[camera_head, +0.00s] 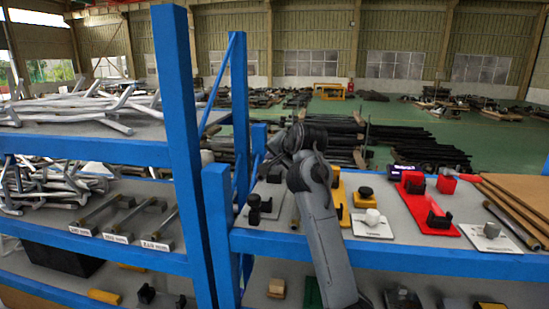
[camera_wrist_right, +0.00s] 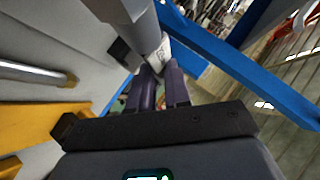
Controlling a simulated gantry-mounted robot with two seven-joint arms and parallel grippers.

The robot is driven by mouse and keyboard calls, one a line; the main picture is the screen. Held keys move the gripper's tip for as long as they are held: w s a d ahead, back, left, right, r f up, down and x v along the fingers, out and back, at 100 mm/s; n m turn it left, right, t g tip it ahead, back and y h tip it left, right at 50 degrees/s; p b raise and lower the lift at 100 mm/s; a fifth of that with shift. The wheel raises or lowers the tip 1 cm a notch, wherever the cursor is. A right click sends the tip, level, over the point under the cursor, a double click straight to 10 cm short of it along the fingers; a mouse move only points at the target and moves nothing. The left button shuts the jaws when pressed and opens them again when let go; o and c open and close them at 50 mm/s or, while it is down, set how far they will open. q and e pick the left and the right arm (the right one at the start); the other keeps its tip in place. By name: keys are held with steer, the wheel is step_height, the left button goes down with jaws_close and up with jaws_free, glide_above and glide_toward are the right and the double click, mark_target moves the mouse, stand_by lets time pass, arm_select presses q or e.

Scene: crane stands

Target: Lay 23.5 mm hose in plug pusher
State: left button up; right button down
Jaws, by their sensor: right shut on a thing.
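My right arm comes up from the bottom of the head view and bends over the right shelf unit. Its gripper (camera_head: 265,174) points down near small black holder parts (camera_head: 260,204), which look like the plug pusher. In the right wrist view, the gripper (camera_wrist_right: 160,82) is shut on a grey cylindrical piece (camera_wrist_right: 136,14) that looks like the hose. I cannot tell whether the piece touches the block. The label's size is unreadable. My left gripper is out of view.
Labelled tubes (camera_head: 128,214) lie on the left shelf. On the right shelf, a yellow fixture (camera_head: 338,197), a red fixture (camera_head: 420,205) and white plates (camera_head: 372,229) stand close by. A blue upright (camera_head: 218,225) separates the units.

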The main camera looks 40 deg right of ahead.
steer(key=shift+s, duration=0.1)
steer(key=shift+r, duration=0.1)
steer(key=shift+f+b, duration=0.95)
steer(key=shift+f, duration=2.35)
steer(key=c, duration=1.1)
jaws_free()
steer(key=shift+o, duration=0.5)
